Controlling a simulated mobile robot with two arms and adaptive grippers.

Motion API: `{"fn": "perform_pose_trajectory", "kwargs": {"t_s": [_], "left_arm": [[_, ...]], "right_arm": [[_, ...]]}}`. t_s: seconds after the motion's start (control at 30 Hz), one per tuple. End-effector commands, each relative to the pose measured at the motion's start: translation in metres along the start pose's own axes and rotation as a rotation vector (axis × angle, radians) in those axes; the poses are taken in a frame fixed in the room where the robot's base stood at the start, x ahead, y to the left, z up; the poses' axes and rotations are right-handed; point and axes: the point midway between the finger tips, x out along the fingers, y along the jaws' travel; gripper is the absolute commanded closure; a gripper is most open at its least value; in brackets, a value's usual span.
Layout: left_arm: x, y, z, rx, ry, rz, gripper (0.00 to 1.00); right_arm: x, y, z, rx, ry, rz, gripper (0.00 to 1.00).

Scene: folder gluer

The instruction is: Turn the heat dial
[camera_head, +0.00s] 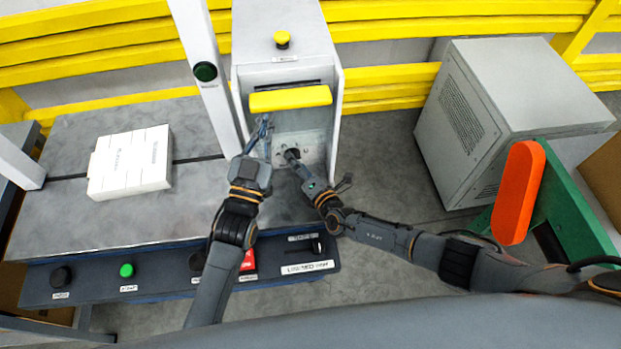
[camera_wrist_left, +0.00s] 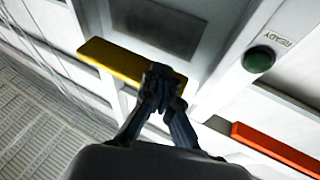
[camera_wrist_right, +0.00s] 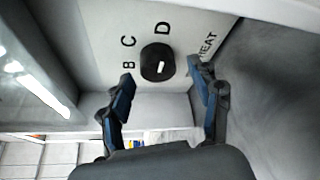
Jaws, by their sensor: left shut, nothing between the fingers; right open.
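The heat dial (camera_wrist_right: 157,62) is a round black knob with a white mark, on a pale panel (camera_wrist_right: 100,30) lettered B, C, D and HEAT. My right gripper (camera_wrist_right: 160,76) is open and empty, with its fingers on either side of the dial in the right wrist view. I cannot tell whether they touch it. In the head view my right gripper (camera_head: 299,167) is in front of the panel and largely covers the dial. My left gripper (camera_head: 266,122) is shut and empty, just below the left end of the yellow bar (camera_head: 290,98); it overlaps that bar in the left wrist view.
A white post with a green READY button (camera_head: 205,72) stands left of the panel. A white carton stack (camera_head: 130,160) lies on the grey table (camera_head: 70,220). A control strip (camera_head: 90,285) runs along the front. A grey cabinet (camera_head: 510,100) and an orange piece (camera_head: 520,190) are at right.

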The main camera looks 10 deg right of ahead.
Motion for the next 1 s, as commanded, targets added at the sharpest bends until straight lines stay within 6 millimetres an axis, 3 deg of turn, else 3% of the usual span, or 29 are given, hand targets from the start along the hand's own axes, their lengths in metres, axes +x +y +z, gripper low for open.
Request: {"fn": "perform_pose_trajectory", "kwargs": {"t_s": [0.5, 0.7, 1.0], "left_arm": [[0.001, 0.0, -0.002, 0.0, 0.004, -0.001, 1.0], [0.001, 0.0, -0.002, 0.0, 0.004, -0.001, 1.0], [0.001, 0.0, -0.002, 0.0, 0.004, -0.001, 1.0]], "right_arm": [[-0.091, -0.001, 0.0, 0.0, 0.001, -0.002, 0.37], [-0.106, 0.0, 0.001, 0.0, -0.001, -0.001, 0.37], [-0.108, 0.0, 0.001, 0.0, -0.001, -0.001, 0.37]]}}
